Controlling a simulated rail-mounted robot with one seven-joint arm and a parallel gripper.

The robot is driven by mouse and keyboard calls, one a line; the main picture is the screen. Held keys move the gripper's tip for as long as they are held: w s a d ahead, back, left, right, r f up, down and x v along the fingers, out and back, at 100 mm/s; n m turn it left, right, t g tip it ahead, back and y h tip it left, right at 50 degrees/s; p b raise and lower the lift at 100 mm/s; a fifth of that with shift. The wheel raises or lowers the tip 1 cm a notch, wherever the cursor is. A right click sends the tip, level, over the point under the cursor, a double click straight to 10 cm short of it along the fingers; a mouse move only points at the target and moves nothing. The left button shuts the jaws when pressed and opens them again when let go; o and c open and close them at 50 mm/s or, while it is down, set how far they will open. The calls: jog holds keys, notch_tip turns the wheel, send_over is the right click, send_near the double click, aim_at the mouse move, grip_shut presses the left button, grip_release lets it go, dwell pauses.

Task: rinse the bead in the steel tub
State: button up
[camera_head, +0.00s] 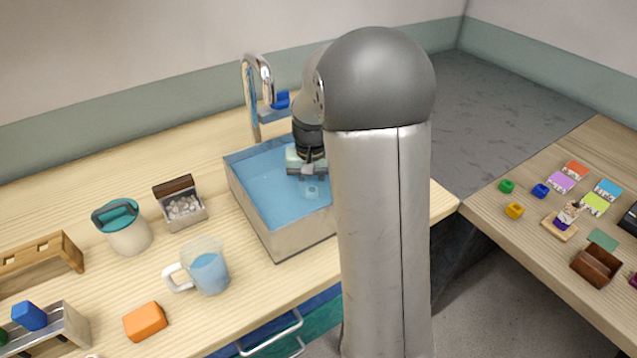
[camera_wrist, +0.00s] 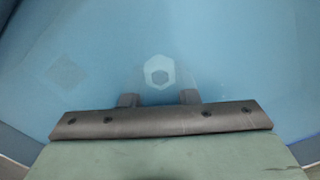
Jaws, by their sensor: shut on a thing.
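The steel tub (camera_head: 292,237) stands on the wooden counter and holds blue water. The bead (camera_head: 312,192) is a small, pale ring with a six-sided outline, seen through the water inside the tub. It also shows in the wrist view (camera_wrist: 160,72), just ahead of the fingers. My gripper (camera_head: 309,178) points down into the tub and is shut on the bead. In the wrist view my gripper (camera_wrist: 159,97) has a finger on either side below the bead; the exact contact is not clear. My arm hides the tub's right part.
A chrome tap (camera_head: 257,95) with a blue handle rises behind the tub. A steel box of pale stones (camera_head: 184,207), a teal-lidded jar (camera_head: 124,228), a pitcher of water (camera_head: 207,270) and an orange block (camera_head: 145,321) stand left. A second table (camera_head: 560,290) at right holds small coloured items.

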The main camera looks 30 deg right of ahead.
jog(key=shift+s+a, duration=0.1)
jog(key=shift+a, duration=0.8)
jog(key=shift+w+d, duration=0.15)
jog(key=shift+d, duration=1.1)
jog(key=shift+w+d, duration=0.1)
jog(key=shift+d, duration=1.15)
jog(key=shift+s+a, duration=0.15)
jog(key=shift+a, duration=1.15)
jog(key=shift+s+a, duration=0.1)
jog(key=shift+a, duration=1.15)
jog(key=shift+w+d+p, duration=0.15)
jog(key=shift+d+p, duration=0.05)
jog(key=shift+d, duration=1.1)
jog(key=shift+w+d+p, duration=0.1)
jog(key=shift+d+p, duration=0.05)
jog(key=shift+d, duration=1.1)
notch_tip(320, 180, up, 11)
jog(key=p, duration=0.7)
jog(key=shift+p, duration=0.4)
jog(key=shift+r+p, duration=1.75)
jog(key=shift+r, duration=0.75)
